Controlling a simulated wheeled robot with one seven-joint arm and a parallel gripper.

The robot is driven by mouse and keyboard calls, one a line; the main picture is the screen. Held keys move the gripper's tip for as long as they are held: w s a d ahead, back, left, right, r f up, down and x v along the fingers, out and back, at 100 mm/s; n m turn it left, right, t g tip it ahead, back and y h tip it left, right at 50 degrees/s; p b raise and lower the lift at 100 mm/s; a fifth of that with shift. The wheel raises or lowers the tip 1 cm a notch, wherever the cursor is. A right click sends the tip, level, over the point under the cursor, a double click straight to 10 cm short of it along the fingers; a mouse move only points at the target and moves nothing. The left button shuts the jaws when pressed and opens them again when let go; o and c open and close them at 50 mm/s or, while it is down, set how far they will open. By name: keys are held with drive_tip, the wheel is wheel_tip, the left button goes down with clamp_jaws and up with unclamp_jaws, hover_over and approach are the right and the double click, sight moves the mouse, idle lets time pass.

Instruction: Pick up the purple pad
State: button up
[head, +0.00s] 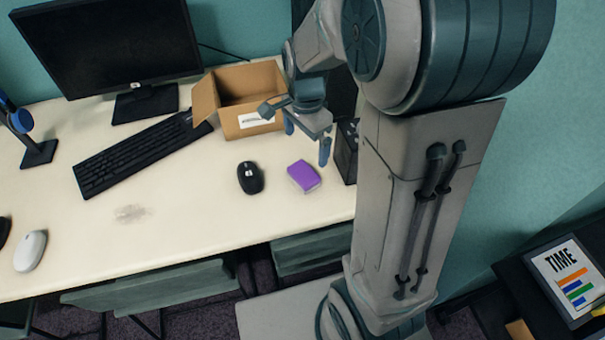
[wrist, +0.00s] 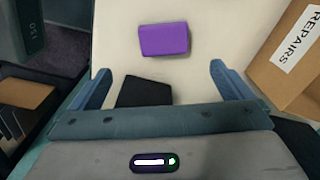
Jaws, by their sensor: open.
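The purple pad (head: 304,176) lies flat on the cream desk (head: 200,225), near its right end and just right of a black mouse. It also shows whole in the wrist view (wrist: 164,40), beyond the fingertips and roughly centred between them. My gripper (head: 308,142) is above the desk, higher than the pad and behind it in the head view. No part of the pad is hidden.
An open cardboard box (head: 250,122), labelled REPAIRS in the wrist view (wrist: 285,60), stands behind the pad. A black box-shaped device (head: 346,150) is close on the right. The black mouse (head: 250,177) is left of the pad. Desk in front is clear.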

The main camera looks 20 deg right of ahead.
sight(304, 172)
wheel_tip(304, 172, down, 8)
drive_tip(key=shift+r+b, duration=0.25)
drive_tip(key=shift+b, duration=0.2)
drive_tip(key=f, duration=0.5)
drive_tip(key=shift+w+a+b, duration=0.15)
drive_tip(key=shift+w+b, duration=0.15)
drive_tip(key=shift+b, duration=0.1)
drive_tip(key=c, duration=1.1)
drive_tip(key=shift+r, duration=0.1)
